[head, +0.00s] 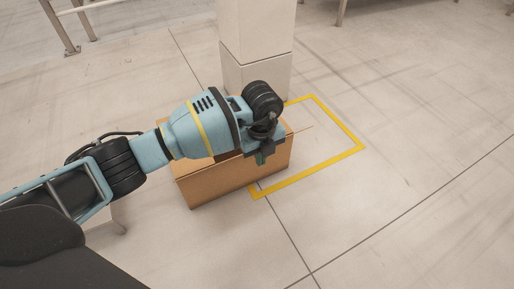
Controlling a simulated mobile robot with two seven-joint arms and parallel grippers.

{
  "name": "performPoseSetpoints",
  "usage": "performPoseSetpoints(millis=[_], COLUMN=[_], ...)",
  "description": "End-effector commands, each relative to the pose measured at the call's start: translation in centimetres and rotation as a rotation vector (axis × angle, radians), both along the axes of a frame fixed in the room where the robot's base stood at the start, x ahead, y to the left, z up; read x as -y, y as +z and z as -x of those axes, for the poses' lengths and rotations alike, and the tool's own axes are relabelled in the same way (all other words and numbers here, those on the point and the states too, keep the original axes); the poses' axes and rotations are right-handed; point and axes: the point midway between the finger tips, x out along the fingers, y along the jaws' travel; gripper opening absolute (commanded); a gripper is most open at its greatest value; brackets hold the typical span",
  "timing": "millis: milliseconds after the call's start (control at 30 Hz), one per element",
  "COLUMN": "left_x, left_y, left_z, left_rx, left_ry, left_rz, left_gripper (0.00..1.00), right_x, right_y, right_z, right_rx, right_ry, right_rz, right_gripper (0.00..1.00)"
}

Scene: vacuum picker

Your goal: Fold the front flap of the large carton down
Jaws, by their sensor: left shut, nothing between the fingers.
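The large brown carton (225,185) stands on the floor in the middle of the head view. Its near side faces me, and a thin edge sticks out at its upper right. My left arm reaches over it from the left and hides most of its top, so I cannot tell how the front flap lies. My left gripper (262,157) is shut and empty, over the carton's near upper edge toward the right end. I cannot tell whether it touches the cardboard. My right gripper is not in view.
A pale square pillar (257,35) stands right behind the carton. A yellow floor outline (335,160) runs to the carton's right, with bare floor inside it. Metal rails (65,30) stand at the far left. The floor at the right and front is clear.

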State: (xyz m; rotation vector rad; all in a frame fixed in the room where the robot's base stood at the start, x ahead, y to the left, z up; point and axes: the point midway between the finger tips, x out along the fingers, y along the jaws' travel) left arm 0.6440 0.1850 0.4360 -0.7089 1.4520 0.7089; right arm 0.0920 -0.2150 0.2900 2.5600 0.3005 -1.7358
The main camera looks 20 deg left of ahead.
Motion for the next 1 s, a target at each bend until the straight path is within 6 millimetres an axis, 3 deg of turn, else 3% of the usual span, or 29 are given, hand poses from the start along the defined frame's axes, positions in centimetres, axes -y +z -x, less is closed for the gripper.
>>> performPoseSetpoints(millis=[467, 1000], left_x=[0.0, 0.0], left_y=[-0.1, -2.5], left_z=[0.0, 0.0], left_rx=[0.0, -0.001], left_ry=[0.0, 0.0], left_rz=[0.0, 0.0], left_gripper=[0.0, 0.0], right_x=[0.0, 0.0], right_y=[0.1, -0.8], right_z=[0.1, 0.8], right_rx=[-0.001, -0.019], right_ry=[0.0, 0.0], right_rz=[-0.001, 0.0], right_gripper=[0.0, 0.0])
